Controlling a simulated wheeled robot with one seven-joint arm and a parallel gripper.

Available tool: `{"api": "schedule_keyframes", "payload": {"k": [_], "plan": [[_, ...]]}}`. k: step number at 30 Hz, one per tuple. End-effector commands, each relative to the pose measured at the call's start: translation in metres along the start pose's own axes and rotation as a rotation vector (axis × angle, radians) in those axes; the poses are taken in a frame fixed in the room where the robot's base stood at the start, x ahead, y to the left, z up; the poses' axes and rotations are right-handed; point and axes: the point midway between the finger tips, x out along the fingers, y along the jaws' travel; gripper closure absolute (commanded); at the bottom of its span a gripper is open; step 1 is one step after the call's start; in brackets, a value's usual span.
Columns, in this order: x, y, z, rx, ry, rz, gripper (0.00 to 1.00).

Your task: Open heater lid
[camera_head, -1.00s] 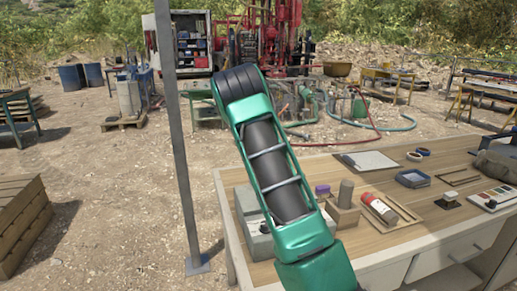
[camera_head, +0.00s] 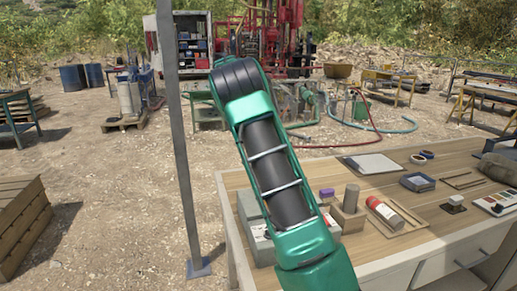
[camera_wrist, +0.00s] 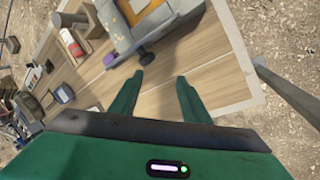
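A grey box (camera_head: 262,246), which looks like the heater, sits at the left end of the wooden table, partly hidden behind my arm in the head view. In the wrist view the grey box (camera_wrist: 122,36) is at the top, with orange and yellow patches inside its outline and a dark knob-like part (camera_wrist: 146,58) at its near edge. I cannot tell how its lid stands. My gripper (camera_wrist: 157,78) is open and empty, its two green fingers apart over bare tabletop, below the box in the picture and not seen touching it. The head view does not show the fingertips.
The wooden table (camera_head: 450,215) also holds a wooden block with a grey cylinder (camera_head: 351,198), a red and white can (camera_head: 383,211), a clipboard (camera_head: 372,163) and a blue tray (camera_head: 417,182). A metal post (camera_head: 180,140) stands left of the table, with open gravel around it.

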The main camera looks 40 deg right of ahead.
Motion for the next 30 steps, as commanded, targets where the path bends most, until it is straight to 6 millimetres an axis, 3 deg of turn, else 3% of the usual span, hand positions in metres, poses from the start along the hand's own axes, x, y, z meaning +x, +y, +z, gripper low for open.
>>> {"api": "schedule_keyframes", "payload": {"k": [3,9,30], "plan": [[-0.019,0.003,0.001,0.000,0.003,0.000,0.57],[-0.039,0.007,0.002,0.001,0.003,0.001,0.57],[-0.042,0.012,0.001,0.005,0.000,-0.001,0.57]]}}
